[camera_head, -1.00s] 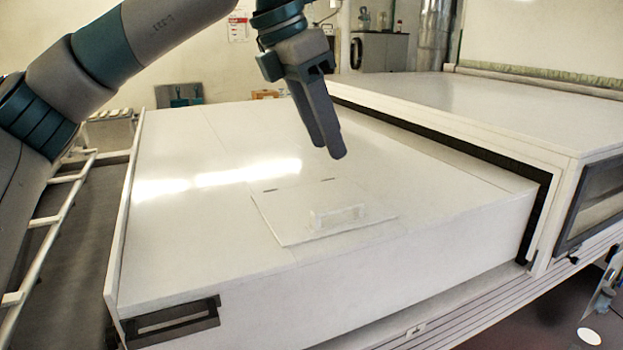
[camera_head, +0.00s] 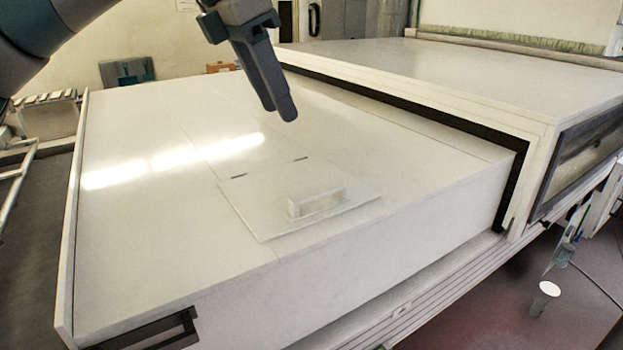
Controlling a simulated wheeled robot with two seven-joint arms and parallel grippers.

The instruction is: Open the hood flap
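The hood flap (camera_head: 266,209) is a white square panel in the white hood top, near its front edge. It lies flat, closed, with two small dark hinge marks along its far side. A pale raised bar handle (camera_head: 317,203) stands on its near part. My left gripper (camera_head: 281,113) hangs above the hood, beyond the flap in the picture and apart from it. Its dark fingers point down and slightly right, close together and overlapping in this view, with nothing seen between them. My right gripper is not in view.
The white hood top (camera_head: 130,240) is clear around the flap. A taller white tunnel housing (camera_head: 470,85) with a dark-edged opening stands at right. A dark recessed handle (camera_head: 150,332) is on the front left. A white-topped cylinder (camera_head: 545,290) stands at lower right.

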